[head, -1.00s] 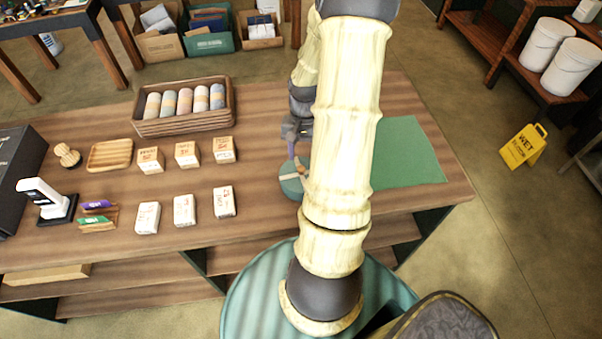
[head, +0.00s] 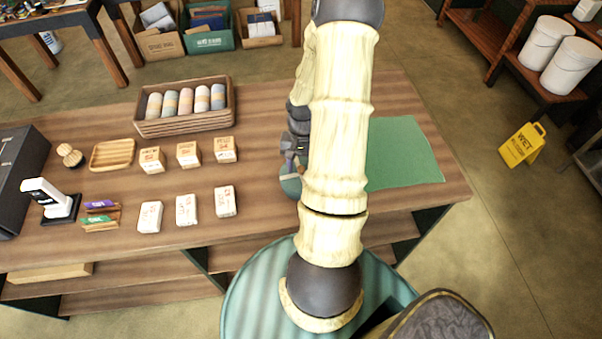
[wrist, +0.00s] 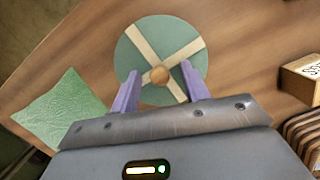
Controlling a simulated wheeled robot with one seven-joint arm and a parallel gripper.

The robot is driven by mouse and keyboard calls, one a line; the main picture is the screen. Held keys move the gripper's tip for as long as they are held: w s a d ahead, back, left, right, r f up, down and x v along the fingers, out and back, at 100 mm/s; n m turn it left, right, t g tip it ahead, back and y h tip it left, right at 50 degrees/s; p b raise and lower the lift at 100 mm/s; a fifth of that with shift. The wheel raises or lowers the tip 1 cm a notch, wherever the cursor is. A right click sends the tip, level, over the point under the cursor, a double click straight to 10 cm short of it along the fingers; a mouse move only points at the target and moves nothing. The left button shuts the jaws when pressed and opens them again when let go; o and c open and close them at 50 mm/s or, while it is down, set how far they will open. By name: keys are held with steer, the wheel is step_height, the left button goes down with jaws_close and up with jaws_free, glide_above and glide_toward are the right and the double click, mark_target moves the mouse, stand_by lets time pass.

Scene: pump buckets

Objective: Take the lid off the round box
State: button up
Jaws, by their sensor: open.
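The round box shows from above in the wrist view as a green disc, its lid (wrist: 187,55) crossed by two pale bands. A round wooden knob (wrist: 160,75) sits at the lid's middle. My gripper (wrist: 160,82) is open, with its two purple fingers apart on either side of the knob in the picture. I cannot tell how far the fingertips are above the lid. In the head view, only part of the round box (head: 290,187) shows, because my arm and gripper hide the rest.
A green mat (head: 405,155) lies to the right on the wooden table (head: 100,240). Small wooden blocks (head: 187,154) and white boxes (head: 186,210) stand to the left. A tray of rolls (head: 185,105) is behind them.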

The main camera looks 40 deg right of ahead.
mark_target(301, 167)
jaws_close()
steer(key=shift+r, duration=0.1)
step_height(301, 167, up, 10)
steer(key=b, duration=0.1)
steer(key=shift+b, duration=0.3)
stand_by(0.6)
